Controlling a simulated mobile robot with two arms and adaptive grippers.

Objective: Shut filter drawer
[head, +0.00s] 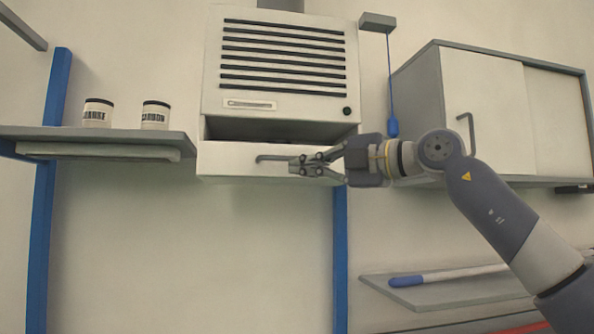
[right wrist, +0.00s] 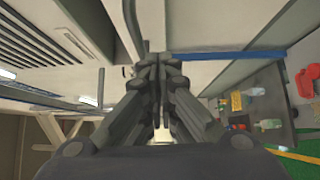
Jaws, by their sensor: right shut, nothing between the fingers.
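The white filter drawer (head: 230,163) sits at the bottom of a louvred wall unit (head: 283,65). It stands out from the unit, with a dark gap along its top edge. A grey bar handle (head: 272,158) is on its front; its right part is hidden behind my fingers. My right gripper (head: 297,166) is shut and empty, with its fingertips at the drawer front by the handle. I cannot tell whether they touch. The right wrist view shows the closed fingers (right wrist: 157,68) close to pale surfaces. My left gripper is not in view.
A shelf with two labelled jars (head: 97,112) is at the left. A wall cabinet (head: 485,105) is close to my right forearm. A blue pull cord (head: 391,110) hangs just above my wrist. A lower shelf (head: 450,291) holds a blue-tipped rod. The wall below the drawer is clear.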

